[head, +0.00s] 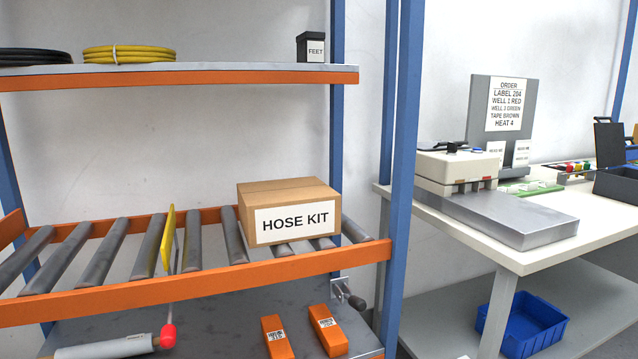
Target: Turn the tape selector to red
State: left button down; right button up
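I cannot make out a tape selector for certain. A beige machine (457,166) stands on the white table at the right, with small coloured marks on its front edge, too small to read as a selector setting. Behind it a grey board bears an order sign (505,104) that reads label 204, well 1 red, well 2 green, tape brown, heat 4. Farther right is a small unit with red, yellow and green tops (578,167). Neither of my grippers shows in the head view.
An orange and blue rack with rollers holds a hose kit box (289,212). A yellow plate (167,239) stands among the rollers, above a red ball knob (168,336). A metal slab (520,217) lies on the white table (535,258). A blue bin (530,322) sits below.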

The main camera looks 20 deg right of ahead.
aim_at(452, 146)
jog(key=z, duration=1.3)
